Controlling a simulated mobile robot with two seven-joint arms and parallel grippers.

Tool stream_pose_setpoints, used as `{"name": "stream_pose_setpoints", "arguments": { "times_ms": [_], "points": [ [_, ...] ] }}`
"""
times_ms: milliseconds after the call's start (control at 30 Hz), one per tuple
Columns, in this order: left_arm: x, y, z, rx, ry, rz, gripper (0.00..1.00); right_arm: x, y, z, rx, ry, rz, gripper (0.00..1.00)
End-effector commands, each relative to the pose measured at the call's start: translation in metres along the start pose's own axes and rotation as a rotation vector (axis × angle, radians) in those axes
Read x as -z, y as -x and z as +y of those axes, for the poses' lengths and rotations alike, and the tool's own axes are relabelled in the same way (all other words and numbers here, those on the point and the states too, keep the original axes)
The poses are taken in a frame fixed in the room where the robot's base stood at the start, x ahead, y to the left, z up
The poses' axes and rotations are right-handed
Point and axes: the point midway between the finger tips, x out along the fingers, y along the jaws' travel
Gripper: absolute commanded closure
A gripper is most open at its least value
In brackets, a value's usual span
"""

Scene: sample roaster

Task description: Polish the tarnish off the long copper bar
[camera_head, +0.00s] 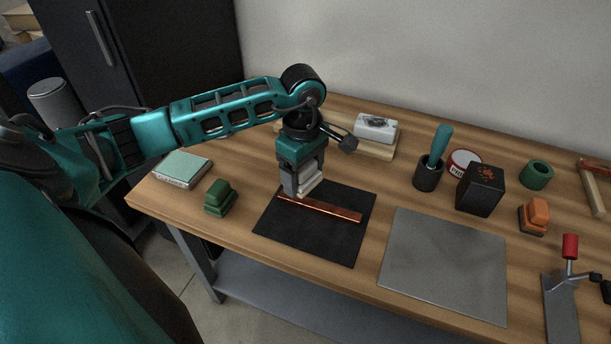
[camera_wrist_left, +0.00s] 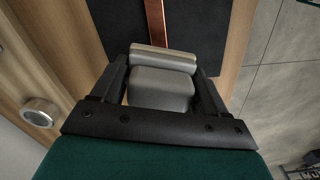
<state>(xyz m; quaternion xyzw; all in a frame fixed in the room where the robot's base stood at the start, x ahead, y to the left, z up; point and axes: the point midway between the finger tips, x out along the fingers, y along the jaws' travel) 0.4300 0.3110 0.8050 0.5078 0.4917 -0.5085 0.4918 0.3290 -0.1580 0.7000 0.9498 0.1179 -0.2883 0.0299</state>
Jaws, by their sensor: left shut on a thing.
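The long copper bar (camera_head: 338,211) lies on a black mat (camera_head: 300,238) near the front of the wooden bench. It looks reddish, with uneven brighter and darker stretches; how much is tarnish I cannot tell. My left gripper (camera_head: 309,184) is shut on a pale grey-white block (camera_wrist_left: 160,82), over the bar's left end. In the left wrist view the bar (camera_wrist_left: 155,22) runs away from the block's front edge, which covers the near end. The block is at or just above the bar; contact is not clear. My right gripper is out of view.
A green block (camera_head: 219,196) and a pale green box (camera_head: 184,170) stand left of the mat. A grey sheet (camera_head: 445,262) lies right. Behind are a white block (camera_head: 376,127), a black cup (camera_head: 428,176) and a dark box (camera_head: 480,189). A red-handled clamp (camera_head: 570,248) stands far right.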

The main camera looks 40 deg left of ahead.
Motion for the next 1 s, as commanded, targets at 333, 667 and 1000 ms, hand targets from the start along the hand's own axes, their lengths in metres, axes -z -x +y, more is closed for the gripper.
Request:
{"name": "stream_pose_setpoints", "arguments": {
  "times_ms": [333, 667, 1000],
  "points": [
    [0.006, 0.028, 0.0, -0.001, 0.009, 0.001, 0.55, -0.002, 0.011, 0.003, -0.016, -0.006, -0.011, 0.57],
    [0.006, 0.028, 0.0, -0.001, 0.01, 0.0, 0.55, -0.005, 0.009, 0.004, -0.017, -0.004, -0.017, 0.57],
    [0.008, 0.029, 0.002, -0.003, -0.016, 0.002, 0.55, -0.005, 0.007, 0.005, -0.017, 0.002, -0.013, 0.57]
  ]
}}
